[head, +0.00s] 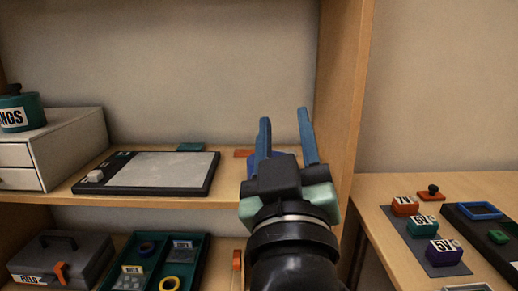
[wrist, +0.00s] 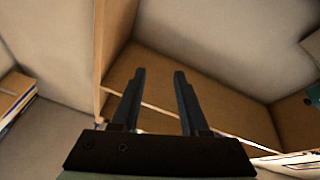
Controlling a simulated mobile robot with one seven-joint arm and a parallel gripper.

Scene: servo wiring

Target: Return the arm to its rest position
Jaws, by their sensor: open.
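My gripper (head: 284,138) is in the middle of the head view, raised in front of the right end of a wooden shelf. Its two blue fingers point up and stand apart, with nothing seen between them. In the wrist view my gripper (wrist: 158,72) also shows two dark, parted fingers with only the shelf behind them. My arm comes up from the bottom of the head view. A blue thing behind the fingers is partly hidden, and I cannot tell what it is.
The shelf's upright side panel (head: 343,90) stands close to the right of my gripper. A black-framed board (head: 165,171) lies on the shelf to the left. Below are a grey toolbox (head: 62,262) and a green tray (head: 200,270). A table (head: 385,230) at right holds labelled blocks (head: 443,252).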

